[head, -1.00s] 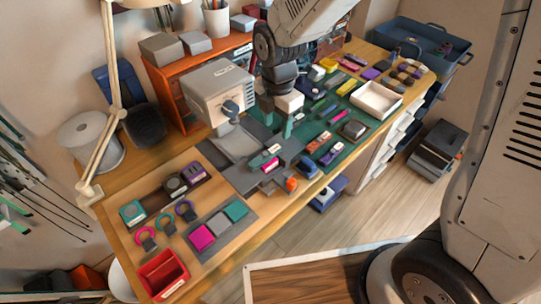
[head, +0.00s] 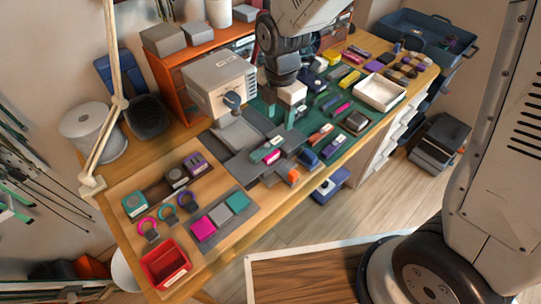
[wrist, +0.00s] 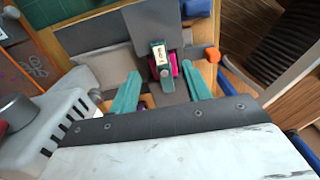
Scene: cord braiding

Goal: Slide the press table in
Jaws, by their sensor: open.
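The grey press (head: 222,85) stands on the workbench in front of the orange shelf. Its dark grey press table (head: 240,165) extends from the press toward the bench's front edge. A small piece with a pale label, teal ends and magenta sides (head: 271,156) sits on it. In the wrist view this labelled piece (wrist: 161,60) lies beyond my fingertips, roughly between them, with a small round grey knob on its near side. My gripper (head: 281,122) is open, its teal fingers apart with nothing between them. It also shows in the wrist view (wrist: 164,84). Contact with the press table cannot be told.
Right, a green mat carries many small items and a white tray (head: 380,92). Left are coloured blocks, rings and a red bin (head: 165,264).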

